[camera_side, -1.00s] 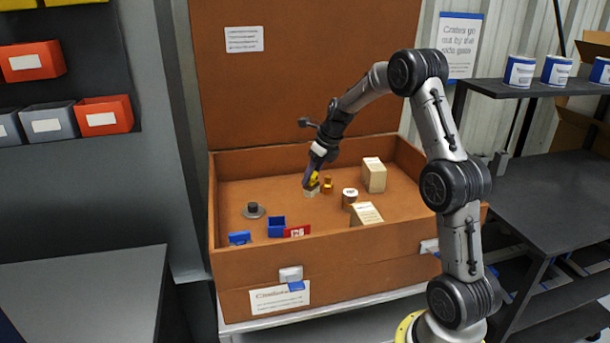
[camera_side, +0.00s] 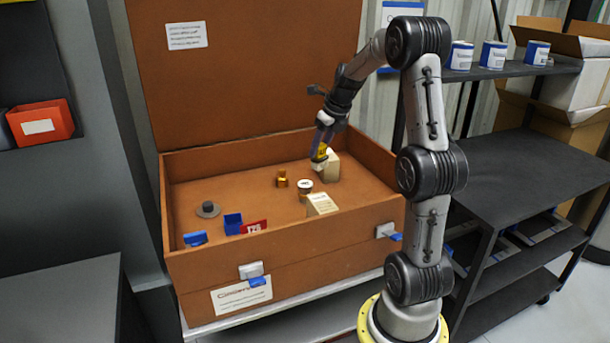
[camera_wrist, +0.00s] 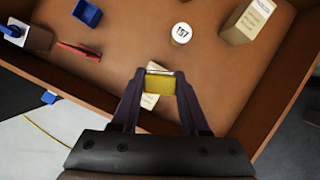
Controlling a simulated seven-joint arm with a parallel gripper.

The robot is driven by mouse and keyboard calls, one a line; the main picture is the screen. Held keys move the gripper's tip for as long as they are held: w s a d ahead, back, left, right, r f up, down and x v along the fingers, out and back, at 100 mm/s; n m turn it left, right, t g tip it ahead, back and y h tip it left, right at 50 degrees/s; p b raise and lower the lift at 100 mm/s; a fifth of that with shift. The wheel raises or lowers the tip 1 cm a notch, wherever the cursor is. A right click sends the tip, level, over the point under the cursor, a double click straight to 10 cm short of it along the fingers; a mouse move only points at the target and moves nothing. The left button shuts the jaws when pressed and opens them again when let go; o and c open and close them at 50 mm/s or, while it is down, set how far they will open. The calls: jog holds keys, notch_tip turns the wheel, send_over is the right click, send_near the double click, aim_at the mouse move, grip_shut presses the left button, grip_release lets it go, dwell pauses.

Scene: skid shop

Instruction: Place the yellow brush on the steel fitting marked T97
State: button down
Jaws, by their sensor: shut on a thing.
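My gripper (camera_side: 320,150) is shut on the yellow brush (camera_wrist: 160,83), which shows between the fingers in the wrist view. In the side view the brush appears high in front of the tall beige box; I cannot tell the gap between them. A short round piece with a white top (camera_side: 305,186) stands in the case, left of and below my gripper in the side view. Its top also shows in the wrist view (camera_wrist: 181,33), beyond the brush; the small blurred mark looks like T97. Nothing rests on that top.
The open brown case (camera_side: 185,272) has raised walls. Inside are the tall beige box (camera_side: 333,168), a lower beige box (camera_side: 322,205), a brass piece (camera_side: 282,179), a blue bin (camera_side: 232,223), a red card (camera_side: 254,228) and a grey disc-based piece (camera_side: 208,209). The case floor's left-back is clear.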

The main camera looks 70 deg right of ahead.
jog(key=w+d+f, duration=0.2)
jog(key=d+f, duration=0.1)
jog(key=w+d+f, duration=0.6)
jog(key=shift+w+d+f, duration=0.1)
jog(key=shift+f, duration=1.5)
jog(key=shift+f, duration=0.15)
jog(key=shift+c, duration=2.1)
grip_release()
